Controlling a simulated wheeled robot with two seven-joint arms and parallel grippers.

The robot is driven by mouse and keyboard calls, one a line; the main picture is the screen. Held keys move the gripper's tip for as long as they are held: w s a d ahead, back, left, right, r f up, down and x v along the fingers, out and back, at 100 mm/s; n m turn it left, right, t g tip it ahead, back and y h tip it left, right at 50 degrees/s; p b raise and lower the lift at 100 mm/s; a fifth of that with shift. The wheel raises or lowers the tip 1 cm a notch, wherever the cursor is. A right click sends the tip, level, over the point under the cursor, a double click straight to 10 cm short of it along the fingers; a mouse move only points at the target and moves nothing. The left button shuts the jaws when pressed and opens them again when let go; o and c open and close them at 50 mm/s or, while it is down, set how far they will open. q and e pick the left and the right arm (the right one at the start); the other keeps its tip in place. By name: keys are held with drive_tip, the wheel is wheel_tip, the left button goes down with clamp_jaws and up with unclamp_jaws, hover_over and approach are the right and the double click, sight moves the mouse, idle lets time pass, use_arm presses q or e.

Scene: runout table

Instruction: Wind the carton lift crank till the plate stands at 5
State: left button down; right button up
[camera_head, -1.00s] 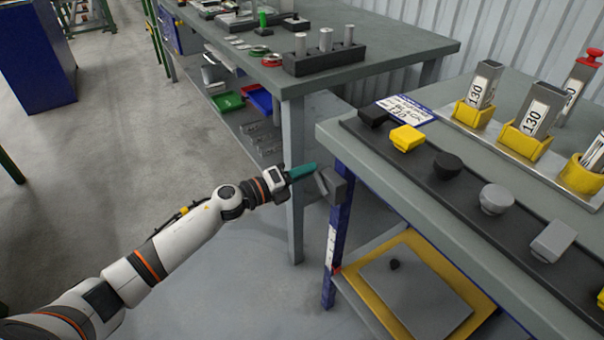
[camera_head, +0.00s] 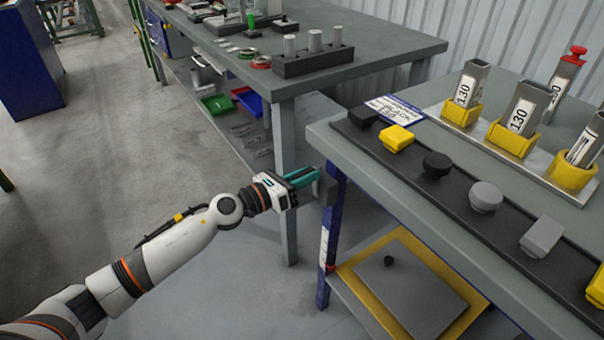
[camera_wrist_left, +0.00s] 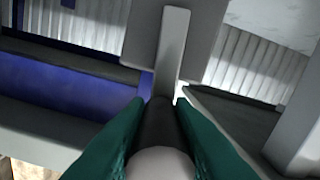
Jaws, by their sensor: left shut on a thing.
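The carton lift's grey crank housing (camera_head: 328,187) sits at the table corner, at the top of a blue leg. In the left wrist view, a flat grey crank arm (camera_wrist_left: 173,45) stands in front of it. My left gripper (camera_head: 303,178) is shut on the dark crank handle (camera_wrist_left: 159,125), whose pale rounded end (camera_wrist_left: 160,163) faces the wrist camera between the green fingers. The grey lift plate (camera_head: 425,302) lies low under the table, inside a yellow frame. A white scale strip (camera_head: 324,246) runs down the leg with a red mark (camera_head: 331,268) near its lower end; its figures are too small to read. My right gripper is out of view.
The near table (camera_head: 345,150) carries a dark strip of several knobs and yellow holders with labelled grey tubes. A second bench (camera_head: 400,50) stands behind, with its leg (camera_head: 287,170) close behind my left gripper.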

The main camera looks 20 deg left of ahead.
use_arm(q)
drive_tip(key=shift+s+d+m, duration=0.2)
drive_tip(key=shift+d+m, duration=0.1)
drive_tip(key=shift+m, duration=0.2)
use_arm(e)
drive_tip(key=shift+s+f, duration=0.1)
use_arm(q)
drive_tip(key=shift+f, duration=0.1)
drive_tip(key=c, duration=1.3)
unclamp_jaws()
drive_tip(key=shift+s+d, duration=0.1)
drive_tip(key=shift+o, duration=0.2)
drive_tip(key=shift+s+a, duration=0.2)
drive_tip(key=shift+a, duration=0.15)
drive_tip(key=b+v, duration=0.3)
drive_tip(key=v, duration=0.8)
drive_tip(key=shift+s, duration=0.15)
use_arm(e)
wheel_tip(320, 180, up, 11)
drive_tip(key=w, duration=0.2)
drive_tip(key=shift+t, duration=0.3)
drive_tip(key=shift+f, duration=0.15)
